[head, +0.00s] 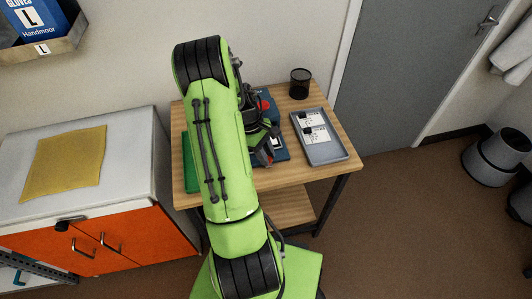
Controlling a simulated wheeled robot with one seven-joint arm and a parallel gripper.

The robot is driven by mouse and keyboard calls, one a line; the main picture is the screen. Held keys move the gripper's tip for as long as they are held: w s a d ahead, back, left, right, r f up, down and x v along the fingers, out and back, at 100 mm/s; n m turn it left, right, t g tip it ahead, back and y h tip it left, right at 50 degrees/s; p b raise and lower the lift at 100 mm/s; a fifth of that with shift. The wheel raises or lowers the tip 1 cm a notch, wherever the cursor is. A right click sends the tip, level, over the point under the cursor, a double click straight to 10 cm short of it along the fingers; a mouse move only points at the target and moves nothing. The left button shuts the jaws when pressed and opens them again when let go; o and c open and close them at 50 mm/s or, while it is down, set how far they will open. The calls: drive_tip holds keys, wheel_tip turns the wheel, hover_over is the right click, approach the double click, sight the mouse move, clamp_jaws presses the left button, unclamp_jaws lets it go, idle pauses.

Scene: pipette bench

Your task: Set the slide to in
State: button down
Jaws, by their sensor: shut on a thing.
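A blue device (281,152) lies on the wooden table, mostly hidden behind my green arm. A red part (265,104) shows near its back end. My gripper (265,157) is low over the front part of the blue device. It is shut on a small part there, which appears to be the slide. The slide itself is hidden by the gripper and arm, so I cannot tell its position.
A grey tray (327,157) with white labelled cards is at the table's right. A black mesh cup (300,83) stands behind it. A green mat (190,160) shows left of my arm. A white-topped orange cabinet (125,165) with a yellow cloth (65,163) adjoins at left.

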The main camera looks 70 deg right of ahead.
drive_tip(key=w+d, duration=0.1)
drive_tip(key=d, duration=0.1)
drive_tip(key=w+d+p, duration=0.1)
drive_tip(key=d, duration=0.1)
drive_tip(key=w+d+p, duration=0.1)
drive_tip(key=w+d, duration=0.1)
drive_tip(key=shift+d, duration=0.35)
drive_tip(key=shift+r, duration=0.1)
drive_tip(key=c, duration=0.9)
unclamp_jaws()
drive_tip(key=shift+d, duration=0.1)
drive_tip(key=p+v, duration=0.2)
drive_tip(key=v, duration=1.3)
drive_tip(key=shift+r+p, duration=0.3)
drive_tip(key=shift+w, duration=0.15)
